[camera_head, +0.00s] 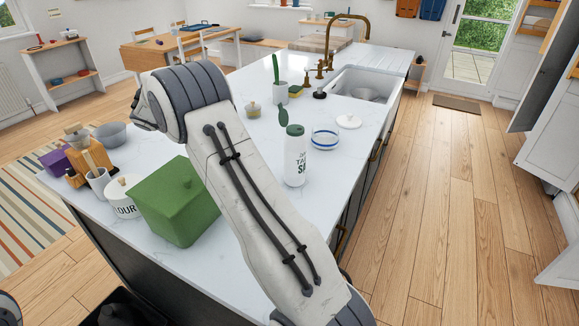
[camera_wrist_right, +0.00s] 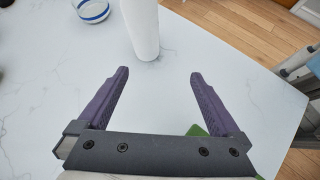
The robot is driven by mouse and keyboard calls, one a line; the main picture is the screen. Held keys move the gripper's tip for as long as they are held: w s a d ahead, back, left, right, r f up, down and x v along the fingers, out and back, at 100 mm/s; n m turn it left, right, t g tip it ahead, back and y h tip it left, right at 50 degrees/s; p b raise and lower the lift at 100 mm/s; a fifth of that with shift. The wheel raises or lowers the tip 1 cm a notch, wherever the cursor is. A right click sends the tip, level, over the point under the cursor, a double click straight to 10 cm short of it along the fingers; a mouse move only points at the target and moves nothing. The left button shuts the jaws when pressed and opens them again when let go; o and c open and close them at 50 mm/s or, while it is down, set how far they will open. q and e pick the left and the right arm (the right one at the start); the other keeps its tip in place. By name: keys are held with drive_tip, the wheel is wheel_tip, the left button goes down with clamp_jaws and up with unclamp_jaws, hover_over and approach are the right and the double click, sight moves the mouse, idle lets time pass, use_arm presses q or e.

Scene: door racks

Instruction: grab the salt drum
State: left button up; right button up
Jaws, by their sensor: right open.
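The salt drum (camera_head: 296,158) is a white cylinder with a green lid and dark lettering. It stands upright on the white counter, just right of my right arm in the head view. In the right wrist view the lower part of the salt drum (camera_wrist_right: 143,30) shows at the top, its upper part cut off. My right gripper (camera_wrist_right: 157,76) is open and empty. The drum's base is ahead of the fingertips, roughly between their lines, and apart from them. My left gripper is not in view.
A green box (camera_head: 180,203) and a white flour canister (camera_head: 123,197) stand left of my arm. A blue-striped glass bowl (camera_head: 325,138) is close behind the drum on the right, near a white lid (camera_head: 348,121). The sink (camera_head: 368,84) is farther back.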

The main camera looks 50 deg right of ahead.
sight(304, 157)
drive_tip(key=s+d+f+g, duration=0.1)
drive_tip(key=d, duration=0.3)
drive_tip(key=s+d+f+g, duration=0.1)
drive_tip(key=d, duration=0.4)
drive_tip(key=s+d+f+g+h, duration=0.1)
drive_tip(key=s+d+f, duration=0.1)
drive_tip(key=d, duration=0.2)
drive_tip(key=shift+d+m+g, duration=0.3)
drive_tip(key=shift+d, duration=0.1)
drive_tip(key=x, duration=0.3)
drive_tip(key=p+x, duration=0.1)
drive_tip(key=x, duration=0.1)
drive_tip(key=shift+s+d+f, duration=0.1)
drive_tip(key=shift+s+f, duration=0.05)
drive_tip(key=shift+f, duration=0.2)
drive_tip(key=shift+s+d+f, duration=0.15)
drive_tip(key=shift+d+f, duration=0.05)
drive_tip(key=shift+d, duration=0.05)
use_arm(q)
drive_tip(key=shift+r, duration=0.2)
use_arm(e)
drive_tip(key=shift+c, duration=0.3)
clamp_jaws()
